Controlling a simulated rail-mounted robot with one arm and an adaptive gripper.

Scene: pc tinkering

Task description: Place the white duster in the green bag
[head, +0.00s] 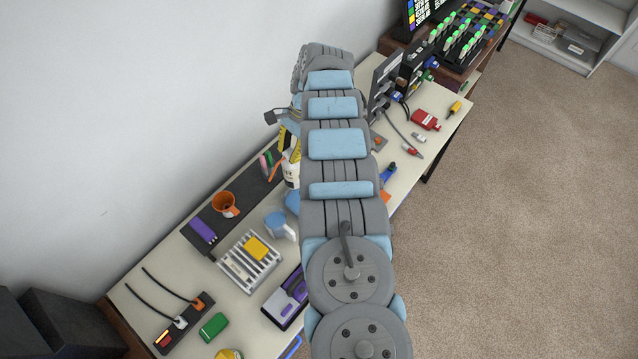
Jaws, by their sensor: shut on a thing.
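My arm runs up the middle of the view and bends down behind itself, so my gripper (290,136) is mostly hidden. It is shut on what looks like the white duster (292,174), a white bottle-like thing with yellow and dark markings. The duster shows just left of my arm, over the back part of the table. Its right side is hidden, and I cannot tell whether its base touches the table. I make out no green bag in this view.
The cream table (232,328) holds an orange cup (225,204), a blue mug (279,225), a white rack (237,270) with a yellow block, a purple-topped box (287,300) and a green block (214,326). A red item (425,120) lies at right. Carpeted floor (520,200) is clear.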

